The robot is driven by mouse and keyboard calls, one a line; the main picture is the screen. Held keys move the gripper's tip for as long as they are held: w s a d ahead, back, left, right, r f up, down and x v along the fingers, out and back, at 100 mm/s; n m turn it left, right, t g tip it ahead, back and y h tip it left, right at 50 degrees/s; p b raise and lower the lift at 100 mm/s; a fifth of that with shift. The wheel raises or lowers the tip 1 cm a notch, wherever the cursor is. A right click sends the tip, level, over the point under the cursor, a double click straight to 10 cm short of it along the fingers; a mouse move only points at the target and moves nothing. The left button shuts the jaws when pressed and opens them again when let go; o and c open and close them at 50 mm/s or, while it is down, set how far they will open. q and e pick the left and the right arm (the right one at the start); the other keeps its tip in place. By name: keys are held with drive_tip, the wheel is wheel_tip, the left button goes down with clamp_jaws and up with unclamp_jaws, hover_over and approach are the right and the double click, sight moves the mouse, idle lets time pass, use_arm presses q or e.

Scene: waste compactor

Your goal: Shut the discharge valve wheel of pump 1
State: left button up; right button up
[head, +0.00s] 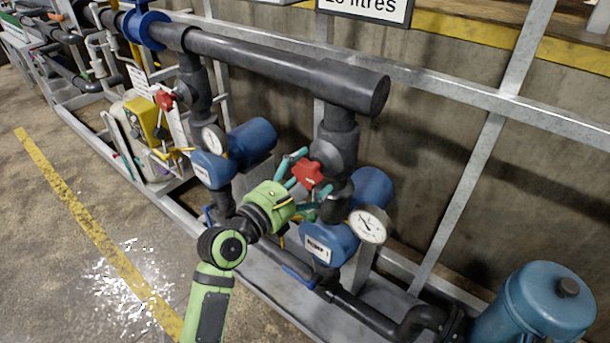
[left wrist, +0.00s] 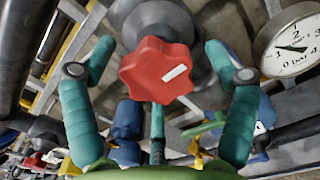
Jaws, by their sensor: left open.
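A red lobed valve wheel (head: 308,173) sits on the dark vertical pipe above the nearer blue pump (head: 330,243). The label on this pump is too small to read surely. In the left wrist view the wheel (left wrist: 157,70) shows a white mark on its face. My left gripper (head: 304,184) is open at the wheel, its teal fingers spread on either side of it. In the left wrist view the fingers of my left gripper (left wrist: 158,62) stand apart from the wheel's rim with gaps. My right gripper is not in view.
A second red wheel (head: 165,100) and another blue pump (head: 213,169) stand farther left. A pressure gauge (head: 367,225) is close to the right of my gripper. A thick dark pipe (head: 290,68) runs above. A blue tank (head: 538,305) stands at lower right. Open floor lies left.

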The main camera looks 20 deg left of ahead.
use_arm(q)
drive_tip(key=c, duration=1.1)
drive_tip(key=shift+c, duration=0.2)
